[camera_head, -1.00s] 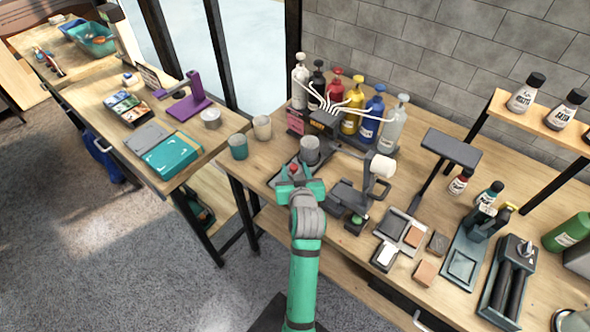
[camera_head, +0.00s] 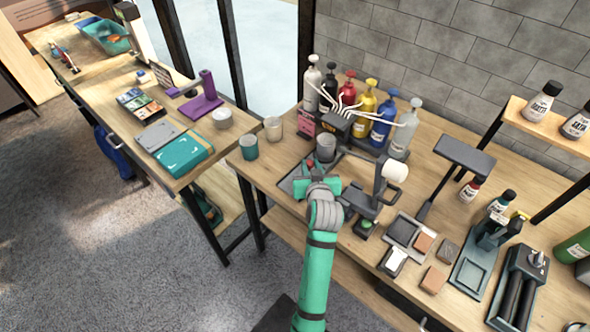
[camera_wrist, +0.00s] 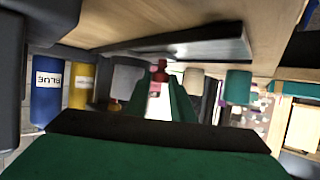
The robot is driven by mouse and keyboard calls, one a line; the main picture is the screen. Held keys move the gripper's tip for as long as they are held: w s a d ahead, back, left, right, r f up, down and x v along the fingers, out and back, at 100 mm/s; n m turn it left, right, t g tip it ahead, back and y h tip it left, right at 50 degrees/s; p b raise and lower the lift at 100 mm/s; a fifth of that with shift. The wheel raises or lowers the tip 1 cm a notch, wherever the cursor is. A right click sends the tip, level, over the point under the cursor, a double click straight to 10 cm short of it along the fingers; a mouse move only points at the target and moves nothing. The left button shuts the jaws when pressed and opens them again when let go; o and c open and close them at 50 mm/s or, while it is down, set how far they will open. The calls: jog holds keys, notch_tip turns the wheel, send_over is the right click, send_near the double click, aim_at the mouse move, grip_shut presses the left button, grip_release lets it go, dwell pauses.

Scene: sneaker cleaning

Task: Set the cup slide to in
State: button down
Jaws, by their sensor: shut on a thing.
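The cup slide's dark base plate (camera_head: 291,182) lies on the table below the nozzles, and a grey cup (camera_head: 325,147) stands upright at its back end. My gripper (camera_head: 318,182) is low at the front of the cup, covering part of the slide. In the wrist view, my green fingers (camera_wrist: 165,100) are shut on a small red knob (camera_wrist: 161,72), the slide's handle. The grey cup (camera_wrist: 127,74) shows just left of it there.
A dispenser with white nozzles (camera_head: 340,124) stands behind the slide, before several pump bottles (camera_head: 360,112). A teal cup (camera_head: 249,147) and a beige cup (camera_head: 273,128) stand to the left. A dark stand with a white roll (camera_head: 395,171) is close on the right.

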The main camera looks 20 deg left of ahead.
jog(key=shift+w+d, duration=0.2)
jog(key=shift+w, duration=0.25)
jog(key=c, duration=1.5)
grip_release()
jog(key=shift+c, duration=0.2)
jog(key=v, duration=1)
jog(key=shift+s+d+r, duration=0.15)
jog(key=shift+s+d, duration=0.05)
jog(key=shift+s, duration=0.15)
jog(key=shift+c, duration=0.2)
